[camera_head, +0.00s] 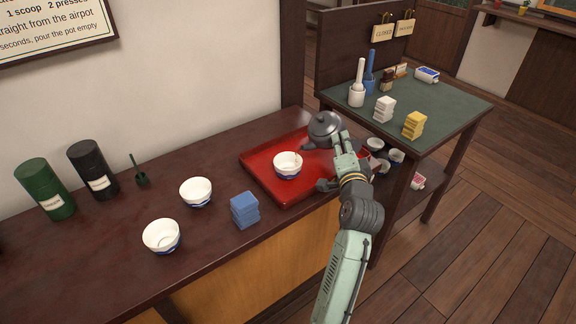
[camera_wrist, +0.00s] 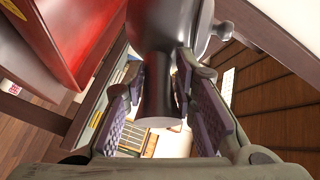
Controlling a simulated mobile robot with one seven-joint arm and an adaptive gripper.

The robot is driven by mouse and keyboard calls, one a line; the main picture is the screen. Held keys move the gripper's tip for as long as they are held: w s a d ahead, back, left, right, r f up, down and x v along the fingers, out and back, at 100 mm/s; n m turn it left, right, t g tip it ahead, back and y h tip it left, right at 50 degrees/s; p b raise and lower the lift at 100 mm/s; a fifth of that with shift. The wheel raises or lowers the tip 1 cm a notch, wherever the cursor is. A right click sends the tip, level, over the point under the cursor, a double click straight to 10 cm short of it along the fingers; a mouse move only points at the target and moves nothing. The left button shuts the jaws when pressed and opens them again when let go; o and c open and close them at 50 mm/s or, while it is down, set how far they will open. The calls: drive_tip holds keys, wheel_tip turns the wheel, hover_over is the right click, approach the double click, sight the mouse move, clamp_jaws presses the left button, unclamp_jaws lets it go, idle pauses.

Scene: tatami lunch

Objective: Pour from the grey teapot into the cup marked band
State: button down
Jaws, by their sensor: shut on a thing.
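The grey teapot (camera_head: 325,126) is held above the back right part of the red tray (camera_head: 262,174), its spout side toward the white cup (camera_head: 287,171) on the tray. My gripper (camera_head: 343,147) is shut on the teapot's side handle. In the wrist view, the handle of the teapot (camera_wrist: 158,85) lies between the pads of my gripper (camera_wrist: 158,100). Two more white cups with blue lower parts stand left of the tray, a nearer cup (camera_head: 161,237) and a farther cup (camera_head: 196,192). I cannot read which cup is marked band, and no poured stream is clear.
A blue block stack (camera_head: 245,211) stands left of the tray. A green canister (camera_head: 45,188), a black canister (camera_head: 93,169) and a scoop (camera_head: 139,174) stand farther left. A green-topped table (camera_head: 440,98) with several items stands at right, with cups below it.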

drive_tip(key=shift+s+a+r+b, duration=0.35)
drive_tip(key=shift+a+r+b, duration=0.05)
drive_tip(key=shift+r, duration=0.05)
drive_tip(key=shift+s+a+r+n+t, duration=0.2)
drive_tip(key=shift+r+n+t, duration=0.1)
drive_tip(key=shift+n, duration=0.1)
drive_tip(key=shift+s+a+r+n+b, duration=0.2)
drive_tip(key=shift+a+r+n+b, duration=0.1)
drive_tip(key=shift+r+b, duration=0.3)
drive_tip(key=shift+a+r+n+t+b, duration=0.15)
drive_tip(key=shift+n+t+b, duration=0.25)
drive_tip(key=shift+b, duration=0.6)
idle(0.7)
drive_tip(key=shift+r+b, duration=0.15)
drive_tip(key=shift+b, duration=0.15)
idle(0.5)
